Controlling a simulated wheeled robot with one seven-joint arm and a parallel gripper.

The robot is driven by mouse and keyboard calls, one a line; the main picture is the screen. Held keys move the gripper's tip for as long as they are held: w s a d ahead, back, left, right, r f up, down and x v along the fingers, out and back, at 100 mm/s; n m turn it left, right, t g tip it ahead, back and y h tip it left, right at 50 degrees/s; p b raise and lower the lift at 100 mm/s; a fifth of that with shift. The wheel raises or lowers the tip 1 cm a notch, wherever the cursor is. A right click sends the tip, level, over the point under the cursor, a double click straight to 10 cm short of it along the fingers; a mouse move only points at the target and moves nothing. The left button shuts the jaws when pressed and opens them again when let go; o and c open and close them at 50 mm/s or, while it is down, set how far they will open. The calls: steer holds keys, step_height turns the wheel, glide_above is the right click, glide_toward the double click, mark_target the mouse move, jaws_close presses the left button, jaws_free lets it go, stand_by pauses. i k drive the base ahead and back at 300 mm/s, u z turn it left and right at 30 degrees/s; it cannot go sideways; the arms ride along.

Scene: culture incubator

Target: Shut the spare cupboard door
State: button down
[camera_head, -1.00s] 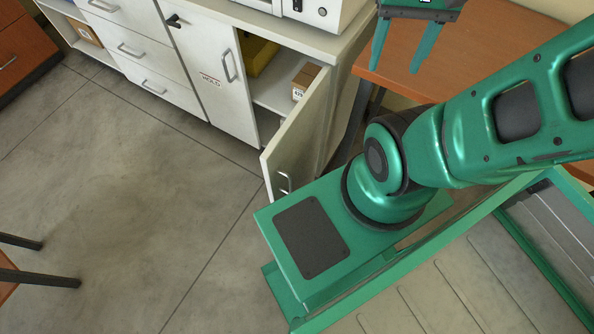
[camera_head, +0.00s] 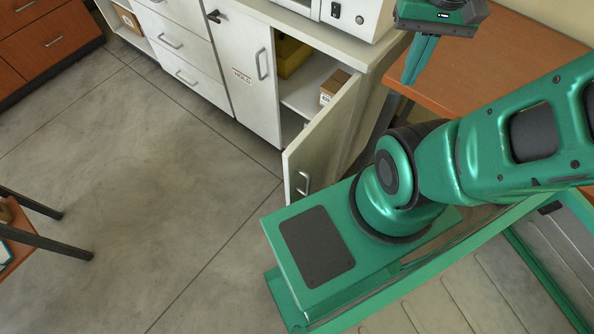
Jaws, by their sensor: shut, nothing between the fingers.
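The spare cupboard door (camera_head: 320,145) is a pale panel with a metal handle (camera_head: 303,184) near its lower free edge. It stands wide open, swung out from the right end of the white cabinet. Its lower part is close to my green base in the picture; I cannot tell whether they touch. The open cupboard (camera_head: 303,92) shows a shelf inside. My gripper (camera_head: 411,82) is shut and empty, up and to the right of the door, in front of the wooden table. It is apart from the door.
A yellow thing (camera_head: 291,56) and a small carton (camera_head: 334,88) are in the cupboard. A closed door labelled HOLD (camera_head: 240,78) is left of the opening. A white appliance (camera_head: 360,15) stands on top. A wooden table (camera_head: 470,65) is at the right. Floor (camera_head: 150,190) is clear.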

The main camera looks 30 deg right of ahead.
mark_target(310, 162)
steer(key=u, duration=0.15)
steer(key=k, duration=0.8)
steer(key=z, duration=0.95)
